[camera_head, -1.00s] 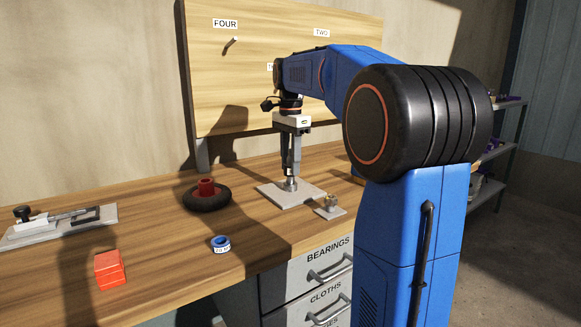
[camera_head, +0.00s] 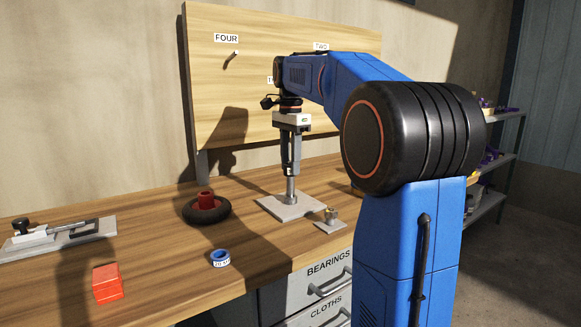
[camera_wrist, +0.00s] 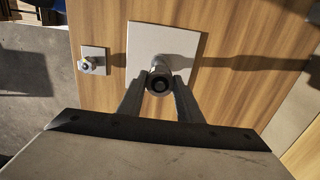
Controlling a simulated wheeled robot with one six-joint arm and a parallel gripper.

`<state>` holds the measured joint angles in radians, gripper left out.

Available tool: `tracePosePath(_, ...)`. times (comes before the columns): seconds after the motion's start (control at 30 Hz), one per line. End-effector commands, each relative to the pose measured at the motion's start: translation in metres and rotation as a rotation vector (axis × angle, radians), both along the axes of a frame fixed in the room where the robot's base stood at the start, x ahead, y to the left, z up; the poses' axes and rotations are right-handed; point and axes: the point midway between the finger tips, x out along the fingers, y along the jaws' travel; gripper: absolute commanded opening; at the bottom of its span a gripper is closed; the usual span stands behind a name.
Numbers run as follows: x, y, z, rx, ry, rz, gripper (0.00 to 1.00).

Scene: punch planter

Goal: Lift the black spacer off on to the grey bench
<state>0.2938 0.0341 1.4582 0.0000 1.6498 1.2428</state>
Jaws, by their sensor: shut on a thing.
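My gripper (camera_head: 291,174) points down above a square light-grey plate (camera_head: 268,206) on the bench. Its jaws are shut on a small round piece, dark in the middle with a greyer rim, seen end-on between the fingertips in the wrist view (camera_wrist: 159,83). A grey upright post (camera_head: 291,190) shows between the jaws and the plate. I cannot tell whether the held piece is the black spacer around the post or the post's own top. The plate also shows in the wrist view (camera_wrist: 143,40). The bench top (camera_head: 150,215) looks like brown wood, not grey.
A smaller plate with a nut-topped stub (camera_head: 331,217) stands right of the large plate. A black wheel-like ring with a red hub (camera_head: 206,199), a blue ring (camera_head: 220,256), a red block (camera_head: 106,284) and a clamp-like fixture (camera_head: 60,234) lie leftward. Bare wood lies between them.

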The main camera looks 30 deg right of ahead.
Motion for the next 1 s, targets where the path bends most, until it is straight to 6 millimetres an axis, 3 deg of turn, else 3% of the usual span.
tracePosePath(1.0, 0.000, 0.000, 0.041, 0.000, -0.001, 0.000, 0.05)
